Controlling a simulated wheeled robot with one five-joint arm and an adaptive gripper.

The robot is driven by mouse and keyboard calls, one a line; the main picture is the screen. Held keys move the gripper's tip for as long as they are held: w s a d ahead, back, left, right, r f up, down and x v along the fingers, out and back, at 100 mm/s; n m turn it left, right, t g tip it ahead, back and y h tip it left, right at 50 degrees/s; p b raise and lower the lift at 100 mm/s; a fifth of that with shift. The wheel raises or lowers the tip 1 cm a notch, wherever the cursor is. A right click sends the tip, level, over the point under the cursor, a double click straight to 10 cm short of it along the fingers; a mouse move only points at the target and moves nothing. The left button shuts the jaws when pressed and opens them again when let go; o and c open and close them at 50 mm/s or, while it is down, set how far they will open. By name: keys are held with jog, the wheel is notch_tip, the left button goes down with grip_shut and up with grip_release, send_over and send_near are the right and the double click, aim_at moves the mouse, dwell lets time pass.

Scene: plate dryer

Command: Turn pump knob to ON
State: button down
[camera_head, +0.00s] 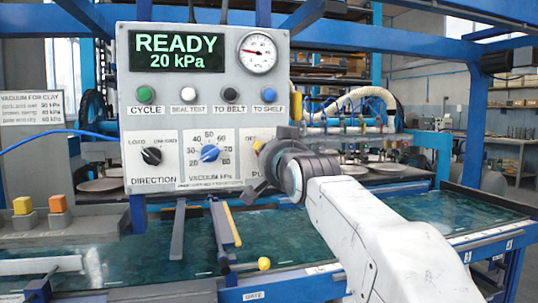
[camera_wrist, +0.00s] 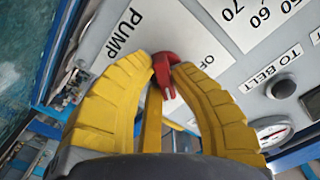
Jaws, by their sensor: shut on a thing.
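The red pump knob (camera_wrist: 165,72) sits on a white plate labelled PUMP (camera_wrist: 124,32) on the control panel (camera_head: 210,90). My gripper (camera_wrist: 167,66) has its yellow ridged fingers closed around the knob, one on each side. Part of an OFF label shows beside the knob in the wrist view; the ON mark is hidden, and I cannot tell exactly where the knob points. In the head view my gripper (camera_head: 259,146) is at the panel's lower right and covers the knob and most of its plate.
The display (camera_head: 177,50) reads READY 20 kPa, with a pressure gauge (camera_head: 258,53) beside it. Several buttons, the direction knob (camera_head: 151,156) and the blue vacuum knob (camera_head: 209,153) lie left of or above my gripper. A green table (camera_head: 300,235) extends below.

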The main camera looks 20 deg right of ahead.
jog(key=shift+a+f+m, duration=0.1)
jog(key=shift+m, duration=0.8)
jog(key=c, duration=1.1)
grip_release()
jog(key=s, duration=1.2)
jog(key=shift+p, duration=0.4)
